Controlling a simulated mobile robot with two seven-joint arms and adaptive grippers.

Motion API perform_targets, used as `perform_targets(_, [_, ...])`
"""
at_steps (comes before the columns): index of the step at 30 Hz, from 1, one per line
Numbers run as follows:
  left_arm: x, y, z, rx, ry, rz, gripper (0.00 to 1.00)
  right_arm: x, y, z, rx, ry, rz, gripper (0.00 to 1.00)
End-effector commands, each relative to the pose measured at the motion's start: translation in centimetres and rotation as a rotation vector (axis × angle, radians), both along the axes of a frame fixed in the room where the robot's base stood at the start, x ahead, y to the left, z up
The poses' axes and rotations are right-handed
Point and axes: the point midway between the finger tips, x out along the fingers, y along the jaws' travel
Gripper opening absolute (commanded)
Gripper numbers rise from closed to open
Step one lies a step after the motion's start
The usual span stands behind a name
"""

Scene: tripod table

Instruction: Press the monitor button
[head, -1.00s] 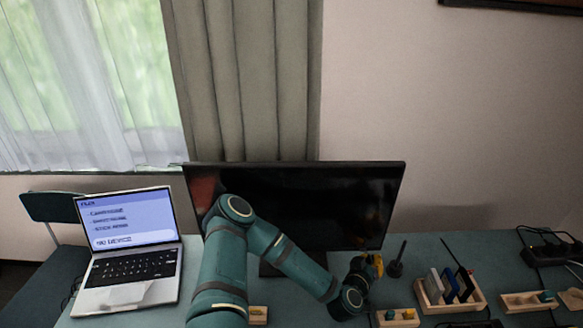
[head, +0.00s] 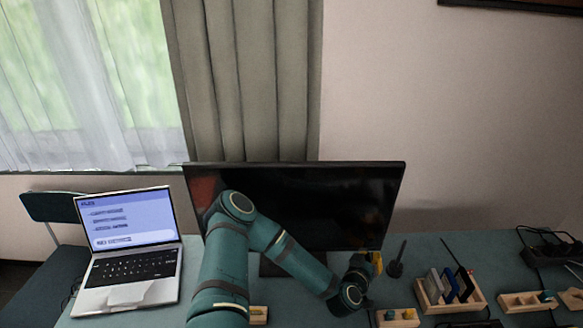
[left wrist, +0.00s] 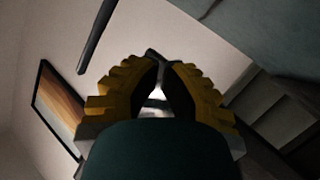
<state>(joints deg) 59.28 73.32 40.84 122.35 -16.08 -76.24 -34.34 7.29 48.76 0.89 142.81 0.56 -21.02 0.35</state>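The monitor (head: 310,205) stands upright at the back of the table with a dark screen. My left arm crosses in front of it. My left gripper (head: 376,262) is by the monitor's lower right corner; only a little of its yellow finger shows there. I cannot tell whether it touches the monitor. In the left wrist view the two yellow fingers of this gripper (left wrist: 163,60) come together at the tips, with nothing visibly held. The monitor button is not visible in either view. My right gripper is not in view.
A black upright stick (head: 398,262) stands close right of the left gripper. A wooden rack (head: 450,303) with several cards and small wooden trays (head: 525,303) are farther right. An open laptop (head: 130,260) is at the left. A grey-green surface (left wrist: 255,35) is near the fingers.

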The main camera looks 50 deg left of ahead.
Motion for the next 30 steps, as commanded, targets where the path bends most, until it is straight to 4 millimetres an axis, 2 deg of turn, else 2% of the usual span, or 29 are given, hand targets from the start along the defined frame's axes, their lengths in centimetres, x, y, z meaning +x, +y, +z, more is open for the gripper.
perform_targets(17, [0.2, 0.23, -0.01, 0.0, 0.0, 0.0, 0.0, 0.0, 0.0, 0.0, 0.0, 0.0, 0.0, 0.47])
perform_targets(30, [-0.62, -0.69, -0.01, 0.0, 0.0, 0.0, 0.0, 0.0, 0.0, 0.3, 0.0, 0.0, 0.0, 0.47])
